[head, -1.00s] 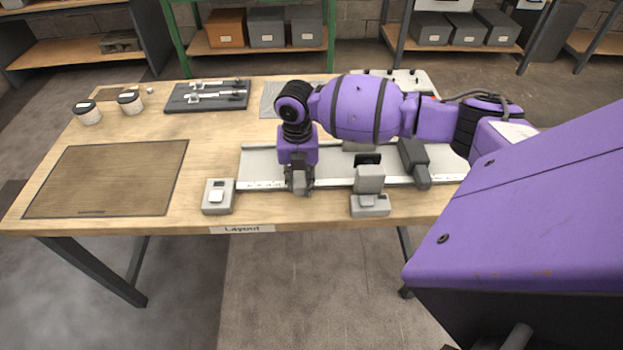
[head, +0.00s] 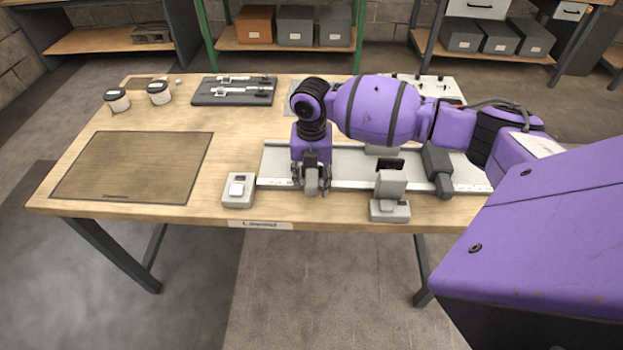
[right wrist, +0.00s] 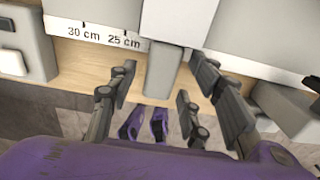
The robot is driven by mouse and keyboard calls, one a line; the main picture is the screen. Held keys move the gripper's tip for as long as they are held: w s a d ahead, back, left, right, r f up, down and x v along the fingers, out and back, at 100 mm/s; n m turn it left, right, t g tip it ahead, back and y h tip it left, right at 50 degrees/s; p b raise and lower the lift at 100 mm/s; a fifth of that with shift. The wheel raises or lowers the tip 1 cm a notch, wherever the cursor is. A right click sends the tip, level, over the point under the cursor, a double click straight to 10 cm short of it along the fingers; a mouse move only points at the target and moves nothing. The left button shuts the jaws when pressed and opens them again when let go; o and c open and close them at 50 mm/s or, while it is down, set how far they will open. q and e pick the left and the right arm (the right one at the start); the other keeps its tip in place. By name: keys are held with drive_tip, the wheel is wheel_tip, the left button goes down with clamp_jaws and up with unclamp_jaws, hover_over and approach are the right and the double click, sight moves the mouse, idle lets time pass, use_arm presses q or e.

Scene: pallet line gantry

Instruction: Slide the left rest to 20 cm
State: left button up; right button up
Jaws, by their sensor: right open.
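The rail (head: 275,165) with its printed scale (right wrist: 90,33) runs along the table's front. In the right wrist view, a light grey rest (right wrist: 180,18) with a narrow front part (right wrist: 164,68) sits on it, just right of the 25 cm mark; I take it as the left rest. It covers the scale beneath. In the head view my gripper mostly hides it. My right gripper (head: 312,186) is open over the rail's front edge. In the right wrist view its fingers (right wrist: 165,82) stand either side of the front part; contact is unclear. My left gripper is out of view.
A light grey block (head: 238,190) stands at the rail's left end. A grey stand with a dark screen (head: 390,184) is close right of my gripper. A dark grey rest (head: 437,168) is farther right. A brown mat (head: 135,167), two jars and a tool tray (head: 235,92) lie left and behind.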

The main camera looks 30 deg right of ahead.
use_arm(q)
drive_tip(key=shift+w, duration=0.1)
use_arm(e)
wheel_tip(320, 180, up, 12)
drive_tip(key=shift+f, duration=0.25)
